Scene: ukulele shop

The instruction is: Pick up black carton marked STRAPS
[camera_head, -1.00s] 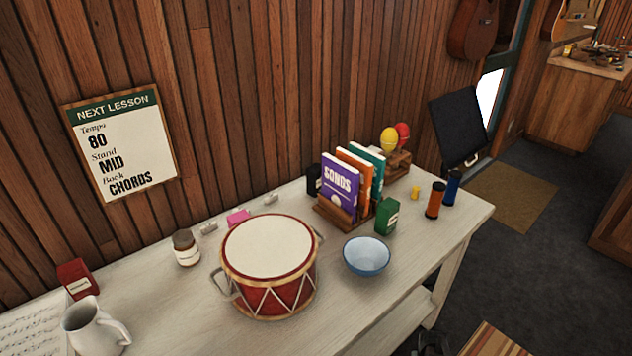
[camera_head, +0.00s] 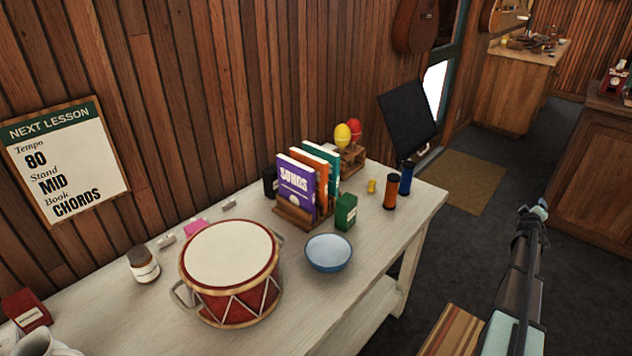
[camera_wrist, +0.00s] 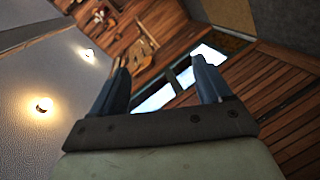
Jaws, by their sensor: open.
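A small black carton (camera_head: 270,183) stands on the table by the wall, just left of and behind the purple songbook (camera_head: 296,187). The book rack partly hides it and I cannot read any marking on it. My gripper (camera_head: 535,211) is raised at the right, over the floor past the table's front edge and well away from the carton. In the wrist view my gripper (camera_wrist: 160,80) has its two fingers spread with nothing between them, facing the ceiling and wall.
The white table (camera_head: 340,295) holds a red drum (camera_head: 230,270), a blue bowl (camera_head: 328,254), a green carton (camera_head: 346,212), the book rack (camera_head: 293,215), and orange (camera_head: 391,192) and blue (camera_head: 406,178) cylinders. A black music stand (camera_head: 408,108) stands beyond. Bare tabletop lies between drum and rack.

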